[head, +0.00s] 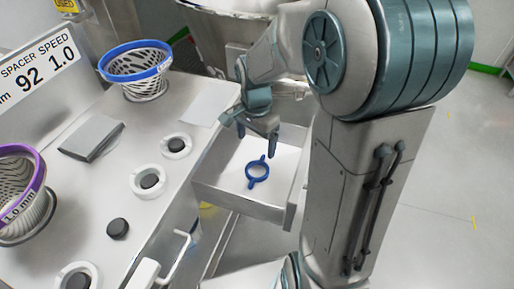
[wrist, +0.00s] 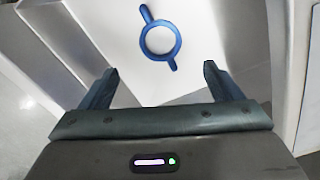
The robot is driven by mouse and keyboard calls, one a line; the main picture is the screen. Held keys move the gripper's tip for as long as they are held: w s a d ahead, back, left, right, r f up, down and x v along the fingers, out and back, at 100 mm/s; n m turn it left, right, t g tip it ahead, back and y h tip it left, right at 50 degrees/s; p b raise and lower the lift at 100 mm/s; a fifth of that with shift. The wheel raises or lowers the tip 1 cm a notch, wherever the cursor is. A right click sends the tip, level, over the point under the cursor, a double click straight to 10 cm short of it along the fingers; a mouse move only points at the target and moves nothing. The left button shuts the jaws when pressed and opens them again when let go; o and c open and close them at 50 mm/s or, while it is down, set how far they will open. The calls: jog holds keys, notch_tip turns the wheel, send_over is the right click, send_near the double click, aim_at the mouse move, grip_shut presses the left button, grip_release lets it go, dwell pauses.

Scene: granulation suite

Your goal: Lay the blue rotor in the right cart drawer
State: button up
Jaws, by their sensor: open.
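The blue rotor (head: 257,172) is a ring with two short opposite arms. It lies on the white floor of the open cart drawer (head: 238,203), and its ring also shows in the wrist view (wrist: 160,57). My gripper (head: 257,130) is over the back part of the drawer, above the rotor and apart from it. In the wrist view the two fingers of my gripper (wrist: 158,80) are spread with nothing between them. The drawer floor (wrist: 205,45) shows around the rotor there.
A counter left of the drawer holds a blue-rimmed basket (head: 135,75), a purple-rimmed basket (head: 35,195), a grey flat case (head: 91,138), white rings (head: 150,181) and a black knob (head: 118,228). A white bent handle (head: 172,262) stands near the drawer. Open floor lies at right.

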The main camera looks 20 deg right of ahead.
jog(key=s+r+n+t, duration=0.1)
jog(key=s+r+n, duration=0.4)
jog(key=s+n, duration=0.6)
jog(key=s, duration=0.2)
jog(key=shift+s+n+t, duration=0.3)
jog(key=shift+s+t, duration=0.1)
jog(key=shift+d, duration=0.1)
